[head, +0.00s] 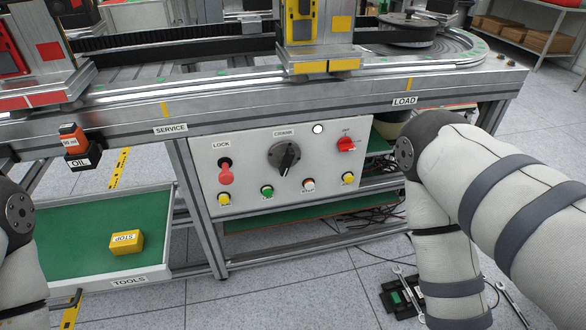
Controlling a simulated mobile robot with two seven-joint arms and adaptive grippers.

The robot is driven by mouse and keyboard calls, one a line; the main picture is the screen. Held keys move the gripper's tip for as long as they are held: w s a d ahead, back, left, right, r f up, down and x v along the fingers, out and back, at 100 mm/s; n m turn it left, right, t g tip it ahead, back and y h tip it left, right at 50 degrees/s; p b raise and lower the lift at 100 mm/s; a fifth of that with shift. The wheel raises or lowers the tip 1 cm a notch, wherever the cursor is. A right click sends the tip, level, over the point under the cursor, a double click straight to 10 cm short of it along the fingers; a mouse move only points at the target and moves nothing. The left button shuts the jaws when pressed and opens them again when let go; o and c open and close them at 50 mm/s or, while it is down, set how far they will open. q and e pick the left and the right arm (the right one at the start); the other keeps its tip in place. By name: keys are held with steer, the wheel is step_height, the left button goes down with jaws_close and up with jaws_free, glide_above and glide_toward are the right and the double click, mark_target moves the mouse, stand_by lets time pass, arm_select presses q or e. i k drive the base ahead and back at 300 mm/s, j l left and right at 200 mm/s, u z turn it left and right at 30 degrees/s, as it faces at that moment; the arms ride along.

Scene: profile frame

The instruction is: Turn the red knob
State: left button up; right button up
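A small red knob (345,144) sits at the upper right of the grey control panel (240,154), just below a small printed label. The panel hangs under the front rail of the metal frame, between the SERVICE and LOAD labels. A larger black rotary knob labelled CRANK (285,157) is left of the red knob. A red part (226,174) is under the LOCK label. My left arm shows at the left edge and my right arm at the right, its elbow right of the panel. Neither gripper is in view. Nothing touches the red knob.
Several small push buttons line the panel's lower edge. A green TOOLS tray (90,272) with a yellow STOP block (126,242) is at lower left. An orange and black OIL container (76,148) hangs left of SERVICE. Wrenches lie on the floor at lower right.

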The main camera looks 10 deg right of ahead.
mark_target(345, 144)
steer(key=l+z, duration=0.2)
steer(key=z, duration=0.15)
steer(key=i+l+z, duration=0.15)
steer(key=z, duration=0.25)
steer(key=i+l+z, duration=0.1)
steer(key=z, duration=0.25)
